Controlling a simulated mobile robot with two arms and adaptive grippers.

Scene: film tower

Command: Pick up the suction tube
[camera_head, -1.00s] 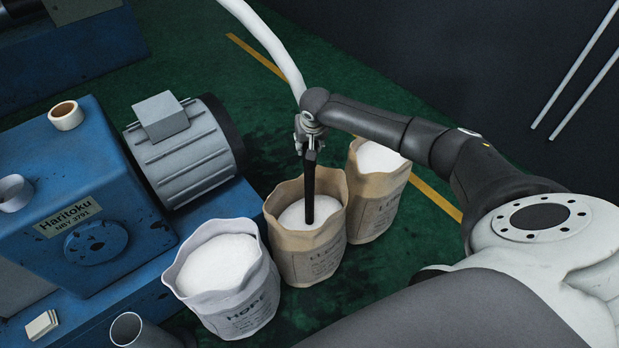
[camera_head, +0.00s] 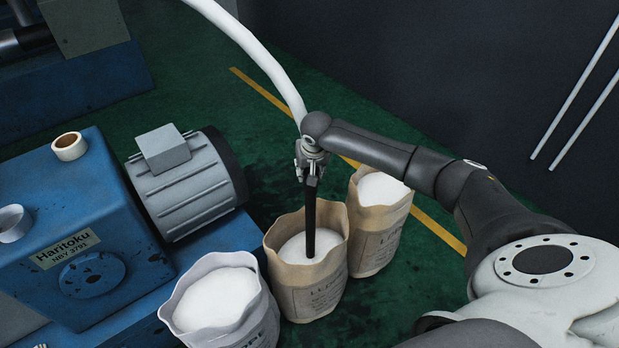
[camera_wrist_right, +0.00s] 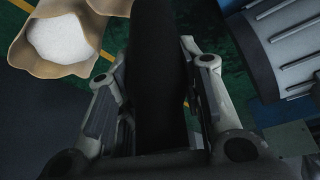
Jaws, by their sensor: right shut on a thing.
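The suction tube (camera_head: 310,228) is a dark, straight tube standing upright, its lower end in the white material of the middle brown sack (camera_head: 279,256). A thick white hose (camera_head: 270,66) comes down from the top to the gripper area. My right gripper (camera_head: 312,172) is shut on the upper part of the dark tube. In the right wrist view, the dark tube (camera_wrist_right: 158,75) runs between the two fingers. The tube's lower tip is hidden in the white material. My left gripper is not in view.
A second brown sack (camera_head: 371,245) stands behind right, and a white sack (camera_head: 256,335) in front left. A blue machine (camera_head: 130,270) with a grey motor (camera_head: 190,185) fills the left side. White pipes (camera_head: 575,95) run along the dark wall. Green floor is free behind the sacks.

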